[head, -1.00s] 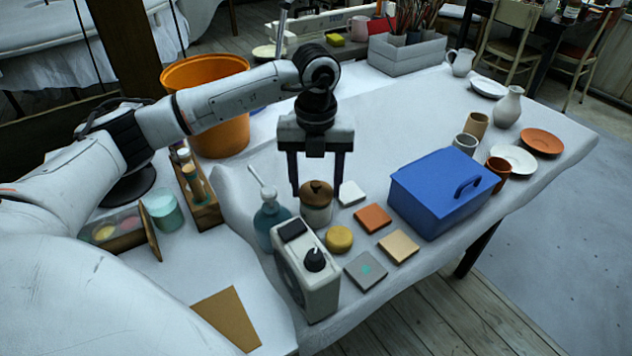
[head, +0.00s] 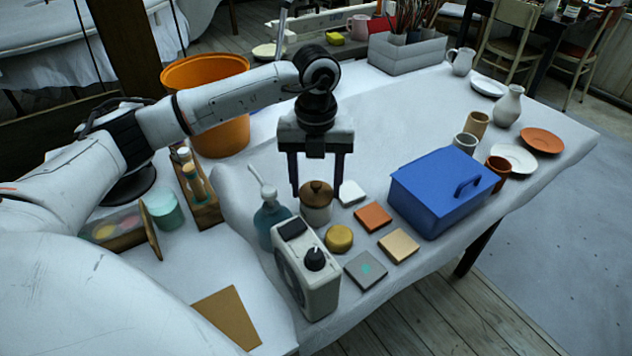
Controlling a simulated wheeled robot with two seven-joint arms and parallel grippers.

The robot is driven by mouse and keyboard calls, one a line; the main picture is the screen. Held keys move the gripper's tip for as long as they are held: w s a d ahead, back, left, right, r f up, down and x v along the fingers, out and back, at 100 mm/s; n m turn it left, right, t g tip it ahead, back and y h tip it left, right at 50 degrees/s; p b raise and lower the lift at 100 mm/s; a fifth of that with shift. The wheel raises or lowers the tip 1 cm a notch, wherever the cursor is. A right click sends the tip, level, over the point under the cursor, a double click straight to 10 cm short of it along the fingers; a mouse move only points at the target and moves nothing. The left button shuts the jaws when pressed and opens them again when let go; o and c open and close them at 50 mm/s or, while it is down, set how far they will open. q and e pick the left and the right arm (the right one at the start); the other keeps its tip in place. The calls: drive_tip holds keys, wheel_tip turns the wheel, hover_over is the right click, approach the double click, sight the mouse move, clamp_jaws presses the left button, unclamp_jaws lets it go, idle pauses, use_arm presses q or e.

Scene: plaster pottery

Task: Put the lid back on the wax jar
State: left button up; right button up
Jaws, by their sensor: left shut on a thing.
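I cannot tell whether the lid rests fully on the rim. My left gripper (head: 316,180) points straight down over the jar, with one finger on each side of the lid, shut on it. The right finger's tip is partly hidden behind the lid. My right gripper is not in view.
A teal bottle (head: 269,220) and a grey box with a dial (head: 308,275) stand close in front and left. A yellow round piece (head: 338,238), several tiles and a blue case (head: 435,196) lie to the right. An orange bucket (head: 222,137) stands behind left.

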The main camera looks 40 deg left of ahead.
use_arm(q)
drive_tip(key=o, duration=1.6)
drive_tip(key=shift+r, duration=0.15)
drive_tip(key=shift+r+p, duration=2.7)
drive_tip(key=shift+r, duration=0.7)
clamp_jaws()
drive_tip(key=shift+f, duration=0.3)
